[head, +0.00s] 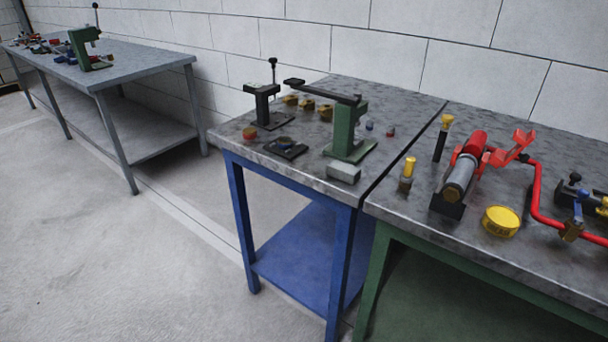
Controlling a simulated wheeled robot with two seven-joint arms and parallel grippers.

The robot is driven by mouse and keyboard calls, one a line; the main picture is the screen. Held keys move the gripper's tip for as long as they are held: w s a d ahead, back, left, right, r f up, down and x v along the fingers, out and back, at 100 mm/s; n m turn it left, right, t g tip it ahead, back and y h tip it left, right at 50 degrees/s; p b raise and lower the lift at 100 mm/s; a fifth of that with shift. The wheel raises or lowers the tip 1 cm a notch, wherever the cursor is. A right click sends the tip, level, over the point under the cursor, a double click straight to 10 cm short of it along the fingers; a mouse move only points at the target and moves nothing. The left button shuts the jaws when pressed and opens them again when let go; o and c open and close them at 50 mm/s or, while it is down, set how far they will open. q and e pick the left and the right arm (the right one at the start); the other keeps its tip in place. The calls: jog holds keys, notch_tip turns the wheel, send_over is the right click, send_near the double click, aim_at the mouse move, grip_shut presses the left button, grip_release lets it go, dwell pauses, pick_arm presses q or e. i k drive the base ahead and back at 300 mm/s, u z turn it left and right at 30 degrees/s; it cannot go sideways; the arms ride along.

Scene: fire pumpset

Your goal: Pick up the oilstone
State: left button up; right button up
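A small grey rectangular block (343,173), which looks like the oilstone, lies flat near the front edge of the blue-legged table (322,187). It sits just in front of the base of a green press-like stand (347,135). Its top and front faces show. Neither of my grippers is in view.
Near the block are a black flat fixture (285,148), a black stand (262,103) and several brass fittings. The green-legged table (470,247) adjoins on the right, with a red-and-grey cylinder (462,172) and yellow tin (501,221). Open floor (110,255) lies left.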

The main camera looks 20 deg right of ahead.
aim_at(345, 172)
jog(key=u, duration=0.85)
jog(key=i, duration=1.05)
jog(key=z, duration=1.35)
